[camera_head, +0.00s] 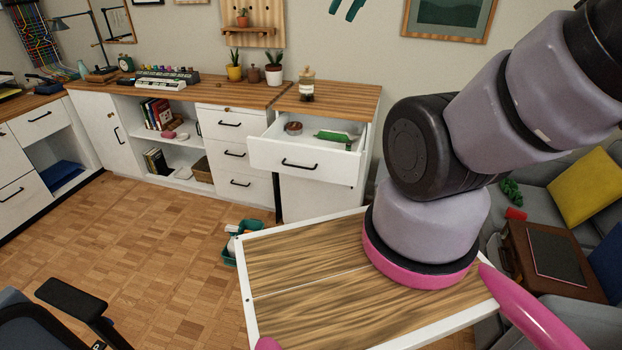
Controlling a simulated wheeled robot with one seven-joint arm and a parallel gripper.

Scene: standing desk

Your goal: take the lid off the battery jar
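A small jar (306,88) stands upright on the wooden top of the white cabinet by the back wall, above an open drawer. It has a pale label, a dark lower part and a tan top that looks like its lid. It is too small in view to make out the contents. My arm rises at the right and leaves the picture at the upper right. My gripper is not in view, so its place relative to the jar does not show.
The open drawer (302,161) juts out below the jar, holding a round tin (293,128) and a green item (334,136). Potted plants (273,75) stand left of the jar. A green caddy (229,250) sits on the floor. An office chair (75,298) is at lower left; the left-hand floor is mostly clear.

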